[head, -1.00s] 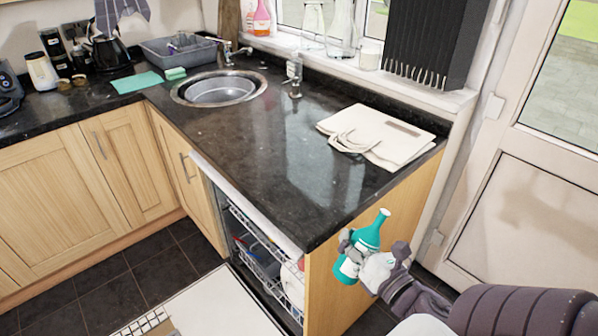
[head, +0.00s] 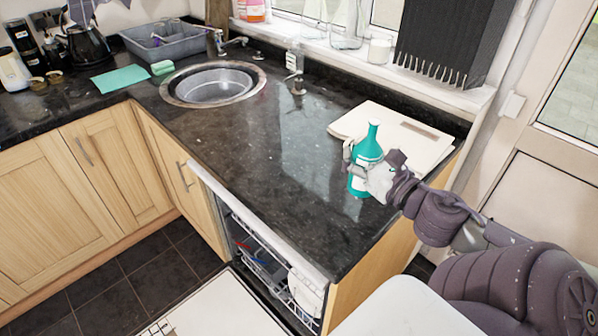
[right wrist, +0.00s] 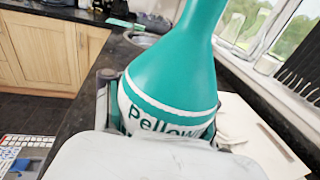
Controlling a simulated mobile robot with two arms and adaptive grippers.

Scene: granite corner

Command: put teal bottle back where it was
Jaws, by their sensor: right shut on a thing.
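The teal bottle (head: 369,146) has a narrow neck and a white label band, and stands upright in my right gripper (head: 360,171) in the head view. The gripper is shut around its lower body, over the right part of the dark counter (head: 270,150). I cannot tell if its base touches the counter. In the right wrist view the bottle (right wrist: 172,75) fills the middle, leaning slightly, with part of its label showing between the fingers. Its lower end is hidden there. My left gripper is not in view.
The round sink (head: 172,92), tap (head: 297,68) and grey dish tub (head: 187,41) are further back. An open dishwasher (head: 265,262) is below the front edge. The counter's middle is clear.

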